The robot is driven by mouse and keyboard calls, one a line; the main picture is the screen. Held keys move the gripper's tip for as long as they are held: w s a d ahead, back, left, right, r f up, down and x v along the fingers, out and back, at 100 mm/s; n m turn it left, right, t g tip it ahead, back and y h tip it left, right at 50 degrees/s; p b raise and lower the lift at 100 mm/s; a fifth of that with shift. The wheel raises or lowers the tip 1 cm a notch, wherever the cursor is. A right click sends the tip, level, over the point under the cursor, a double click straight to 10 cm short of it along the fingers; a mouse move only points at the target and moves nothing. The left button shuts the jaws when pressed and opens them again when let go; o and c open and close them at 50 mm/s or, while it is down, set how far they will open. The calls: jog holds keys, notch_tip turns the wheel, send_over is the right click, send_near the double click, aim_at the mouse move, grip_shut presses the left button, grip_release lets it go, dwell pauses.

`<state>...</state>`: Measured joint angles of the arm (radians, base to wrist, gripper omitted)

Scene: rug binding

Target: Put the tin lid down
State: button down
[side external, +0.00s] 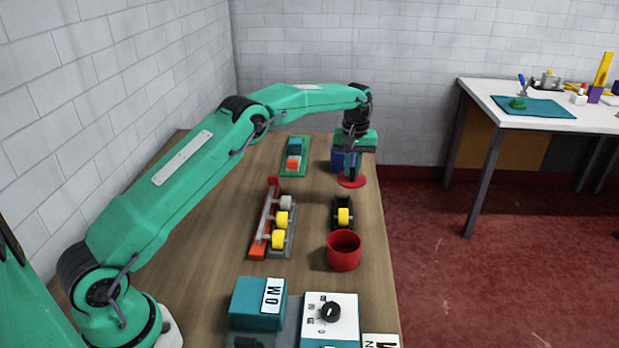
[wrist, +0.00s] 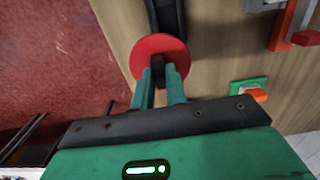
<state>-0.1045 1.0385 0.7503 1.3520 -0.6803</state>
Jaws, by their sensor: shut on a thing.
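The tin lid (side external: 352,181) is a flat red disc with a dark knob, near the right edge of the table. It also shows in the wrist view (wrist: 150,48). My gripper (side external: 352,172) points down and is shut on the lid's knob. In the wrist view, its two green fingers (wrist: 160,78) stand on either side of the knob. I cannot tell whether the lid touches the table or hangs just above it. An open red tin (side external: 343,251) stands on the table, nearer the camera and apart from the lid.
A black holder with a yellow roll (side external: 343,215) stands between lid and tin. A blue object (side external: 337,160) is partly hidden behind my gripper. Left are a rack of rolls (side external: 281,220) and a green tray (side external: 305,168) with blocks. A teal box (side external: 258,305) and control box (side external: 331,308) stand in front.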

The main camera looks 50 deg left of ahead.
jog(key=shift+w+a+f, duration=0.3)
jog(key=shift+a+f, duration=0.2)
jog(key=shift+a, duration=0.35)
jog(key=shift+w+a+f, duration=0.3)
jog(key=shift+a+f, duration=0.25)
jog(key=shift+a, duration=0.25)
jog(key=shift+w+a+f, duration=0.3)
jog(key=shift+a+f, duration=0.2)
jog(key=shift+a, duration=0.35)
jog(key=shift+f, duration=2.05)
jog(key=shift+f, duration=0.15)
jog(key=c, duration=1.4)
grip_release()
jog(key=shift+c, duration=0.2)
notch_tip(320, 180, up, 8)
